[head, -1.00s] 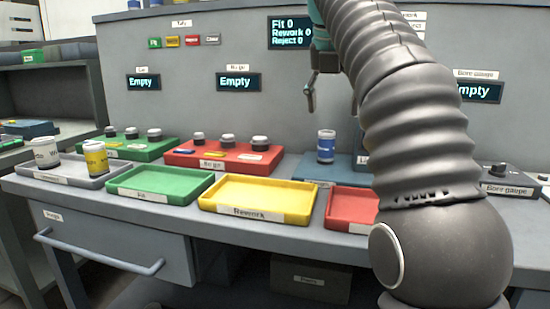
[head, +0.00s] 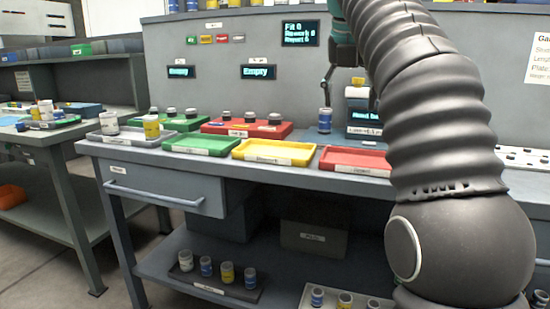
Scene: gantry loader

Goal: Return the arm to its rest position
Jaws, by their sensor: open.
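My arm stretches up the right side of the head view, from its big round joint at the bottom right to the top of the picture. My gripper (head: 330,84) is partly hidden behind the arm. One thin finger shows, pointing down in front of the grey back panel, and the other finger is hard to make out. The gripper is open and I see nothing held in it. A blue cylinder with a white top (head: 325,121) stands upright below the visible finger on the bench.
The bench holds a grey tray (head: 122,141) with two cylinders, a green tray (head: 200,146), a yellow tray (head: 275,153) and a red tray (head: 355,163). A drawer handle (head: 150,194) sticks out in front. A side table (head: 22,139) stands at the left. Small cylinders stand on the low shelf.

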